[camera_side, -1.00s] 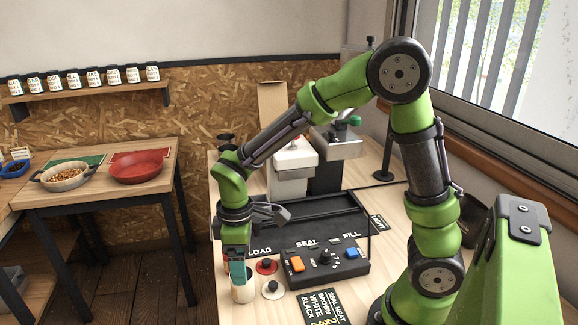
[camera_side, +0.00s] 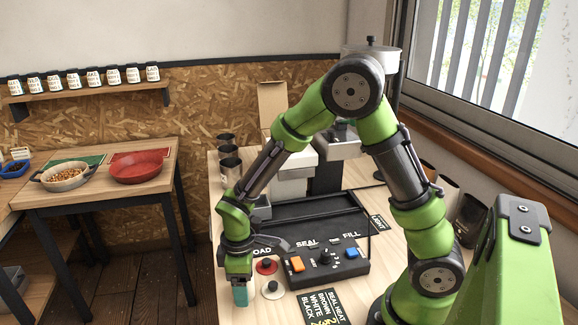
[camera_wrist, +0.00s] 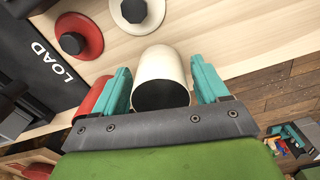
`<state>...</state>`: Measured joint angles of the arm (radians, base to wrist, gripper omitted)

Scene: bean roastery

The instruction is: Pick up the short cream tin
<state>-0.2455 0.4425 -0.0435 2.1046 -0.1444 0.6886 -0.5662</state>
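The short cream tin (camera_wrist: 162,64) stands between the two teal fingers of my gripper (camera_wrist: 162,84) in the wrist view, its dark round top facing the camera. A finger lies close along each side, with a thin gap showing at the right one; contact at the left one is unclear. In the side view my gripper (camera_side: 241,293) points down low over the table's near left part. There the tin is mostly hidden behind the fingers.
A red knobbed lid (camera_side: 266,267) and a cream knobbed lid (camera_side: 273,289) lie just right of my gripper. A red tin (camera_wrist: 92,98) is partly hidden beside the left finger. The black control panel (camera_side: 325,268) stands farther right. The table's edge is close by.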

